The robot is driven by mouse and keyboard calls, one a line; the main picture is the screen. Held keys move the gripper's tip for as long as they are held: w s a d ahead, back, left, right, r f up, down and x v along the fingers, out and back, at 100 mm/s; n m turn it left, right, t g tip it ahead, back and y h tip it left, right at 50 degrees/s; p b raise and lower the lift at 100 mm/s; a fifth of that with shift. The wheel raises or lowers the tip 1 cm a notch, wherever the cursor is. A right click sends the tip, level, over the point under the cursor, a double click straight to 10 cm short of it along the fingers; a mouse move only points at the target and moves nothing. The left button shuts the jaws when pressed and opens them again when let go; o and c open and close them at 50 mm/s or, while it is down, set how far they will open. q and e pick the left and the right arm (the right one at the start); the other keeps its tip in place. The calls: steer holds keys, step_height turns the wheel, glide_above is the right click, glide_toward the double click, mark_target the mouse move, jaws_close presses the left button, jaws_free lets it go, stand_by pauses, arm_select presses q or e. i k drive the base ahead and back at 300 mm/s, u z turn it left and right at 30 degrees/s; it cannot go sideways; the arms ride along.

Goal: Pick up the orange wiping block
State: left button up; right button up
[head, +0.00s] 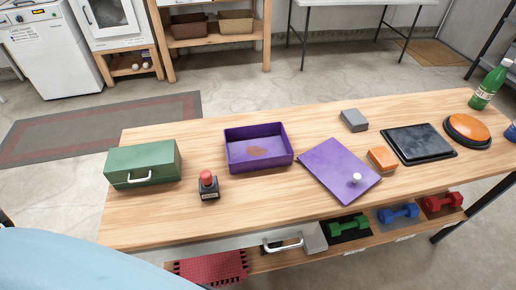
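The orange wiping block (382,160) lies on the wooden table (240,217), right of centre. It sits just beside the right edge of a flat purple lid (335,165) with a white knob, and left of a black tray-like pad (419,142). I cannot tell whether the block touches the lid. Its top is orange and its near side is a darker orange-brown. Nothing covers it. Neither of my grippers shows in the head view.
A purple open box (236,133), a green case (143,164), a red-topped stamp (208,184), a grey block (354,120), a round orange button (468,129) and a green bottle (489,86) stand on the table. Coloured dumbbells (399,213) lie on a shelf below the front edge.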

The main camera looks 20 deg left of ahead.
mark_target(381, 157)
steer(key=k, duration=0.5)
steer(key=z, duration=1.2)
steer(key=i, duration=1.5)
steer(key=u, duration=2.35)
